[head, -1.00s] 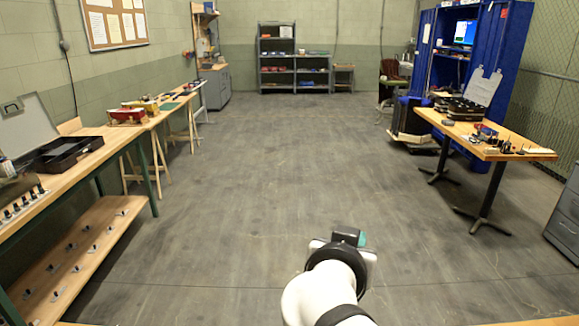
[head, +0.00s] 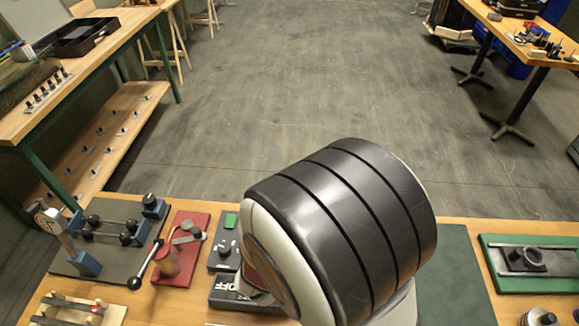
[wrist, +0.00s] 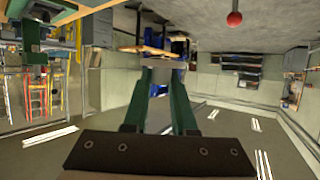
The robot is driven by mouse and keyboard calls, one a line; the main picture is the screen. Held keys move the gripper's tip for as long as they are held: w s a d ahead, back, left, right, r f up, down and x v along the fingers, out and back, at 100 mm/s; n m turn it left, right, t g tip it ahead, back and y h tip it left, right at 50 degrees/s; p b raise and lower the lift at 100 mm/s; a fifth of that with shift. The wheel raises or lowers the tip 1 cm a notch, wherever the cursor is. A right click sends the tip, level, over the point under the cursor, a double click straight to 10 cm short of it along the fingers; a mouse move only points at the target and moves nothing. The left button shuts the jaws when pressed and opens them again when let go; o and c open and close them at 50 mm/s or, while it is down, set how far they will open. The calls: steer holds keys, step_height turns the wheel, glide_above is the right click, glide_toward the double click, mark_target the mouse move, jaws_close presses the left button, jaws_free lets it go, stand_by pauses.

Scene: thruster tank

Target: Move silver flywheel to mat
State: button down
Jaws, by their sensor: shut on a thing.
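In the wrist view my gripper (wrist: 162,72) has its green fingers closed on a flat, pale silver-grey piece (wrist: 163,63), seen edge-on; I take it to be the silver flywheel. It is held up in the air, clear of any surface. In the head view my gripper and its load are hidden behind my large black and white arm joint. A dark green mat (head: 455,270) lies on the near bench, right of my arm and partly covered by it.
The near wooden bench (head: 465,230) holds a grey board with a linkage (head: 110,235), a red stand (head: 180,250), a switch box (head: 235,290), a green tray (head: 530,285) and a silver round part (head: 540,317). Open floor lies beyond.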

steer(key=a+f, duration=0.2)
steer(key=a, duration=0.1)
steer(key=w+a+f, duration=0.1)
steer(key=a+f, duration=0.1)
steer(key=a, duration=0.2)
steer(key=a+f, duration=0.3)
steer(key=a, duration=0.1)
steer(key=shift+w+a, duration=0.1)
steer(key=shift+w, duration=0.25)
step_height(320, 180, down, 4)
steer(key=shift+a+r, duration=0.15)
steer(key=shift+r, duration=0.05)
steer(key=c, duration=0.7)
jaws_free()
